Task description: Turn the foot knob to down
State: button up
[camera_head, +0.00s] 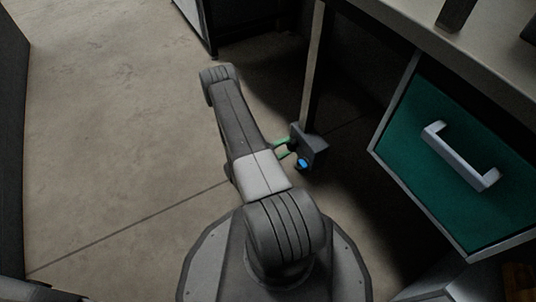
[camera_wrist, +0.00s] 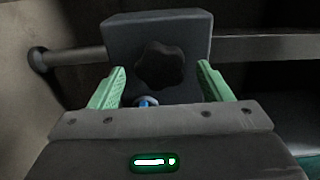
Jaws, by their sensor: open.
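The foot knob (camera_wrist: 160,66) is a dark lobed knob on the face of a dark grey box (camera_wrist: 122,37). In the head view the box (camera_head: 313,147) sits low by a table leg, and my arm hides the knob there. My gripper (camera_wrist: 160,80) has two green fingers, open and apart, one on each side of the knob in the wrist view. I cannot tell whether either finger touches it. A small blue part (camera_wrist: 147,101) shows below the knob, partly hidden by my gripper body. It also shows in the head view (camera_head: 303,163).
A table leg (camera_head: 312,75) rises beside the box. A green drawer front (camera_head: 450,160) with a pale handle (camera_head: 460,157) is at the right, under a worktop (camera_head: 410,25). A bar (camera_wrist: 75,58) runs beside the box. The floor (camera_head: 110,130) at the left is clear.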

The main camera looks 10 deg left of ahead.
jog(key=p+v, duration=0.3)
jog(key=v, duration=1)
dwell(0.4)
jog(key=shift+b+x, duration=1.7)
jog(key=shift+x, duration=5.25)
